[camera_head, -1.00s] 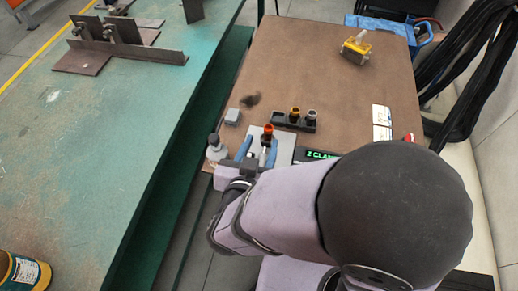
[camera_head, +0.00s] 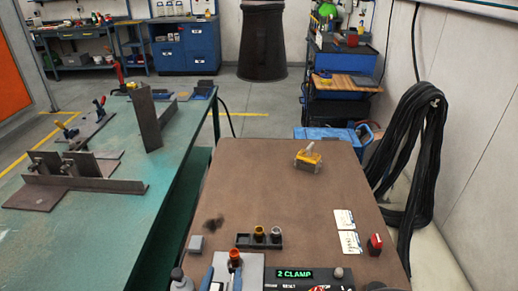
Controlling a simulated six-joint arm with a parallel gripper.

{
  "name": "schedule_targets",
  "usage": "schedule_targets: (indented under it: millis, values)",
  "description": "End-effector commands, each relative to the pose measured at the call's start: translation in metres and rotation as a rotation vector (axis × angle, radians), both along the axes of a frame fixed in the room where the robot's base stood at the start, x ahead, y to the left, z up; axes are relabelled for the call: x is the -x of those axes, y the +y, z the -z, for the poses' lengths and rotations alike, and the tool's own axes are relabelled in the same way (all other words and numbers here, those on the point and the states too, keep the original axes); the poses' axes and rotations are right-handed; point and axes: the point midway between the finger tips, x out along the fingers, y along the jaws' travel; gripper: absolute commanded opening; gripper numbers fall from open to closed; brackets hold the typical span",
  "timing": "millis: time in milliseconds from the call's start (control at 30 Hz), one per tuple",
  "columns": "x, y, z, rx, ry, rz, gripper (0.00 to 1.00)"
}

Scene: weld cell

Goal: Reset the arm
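My gripper is almost wholly outside the picture. A slanted blue piece (camera_head: 208,279) shows at the bottom edge, left of an orange-topped item (camera_head: 235,258). It looks like one of my blue fingertips, but it is cut off. The orange-topped item stands on a light grey plate (camera_head: 253,268) at the near end of the brown table (camera_head: 290,185). I cannot see the other finger clearly, nor whether anything is held. The rest of the arm is hidden below the frame.
A dark holder with a yellow-topped and a grey piece (camera_head: 267,237), a small grey block (camera_head: 197,243), a "2 CLAMP" display (camera_head: 295,274) and a red knob (camera_head: 375,244) occupy the near end. A yellow item (camera_head: 308,158) lies far back. The table's middle is clear.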

Motion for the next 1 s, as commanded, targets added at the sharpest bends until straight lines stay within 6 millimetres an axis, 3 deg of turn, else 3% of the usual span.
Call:
schedule_targets:
  millis: [267, 467, 667, 900, 1000]
  values:
    - [-0.043, 0.014, -0.013, -0.143, 0.196, -0.114, 0.39]
    - [-0.058, -0.007, -0.018, -0.179, 0.392, -0.199, 0.39]
    - [-0.047, -0.067, -0.021, -0.136, 0.623, -0.213, 0.39]
    - [-0.001, -0.169, -0.026, -0.031, 0.917, -0.121, 0.39]
    - [0.021, -0.203, -0.031, 0.006, 1.012, -0.070, 0.39]
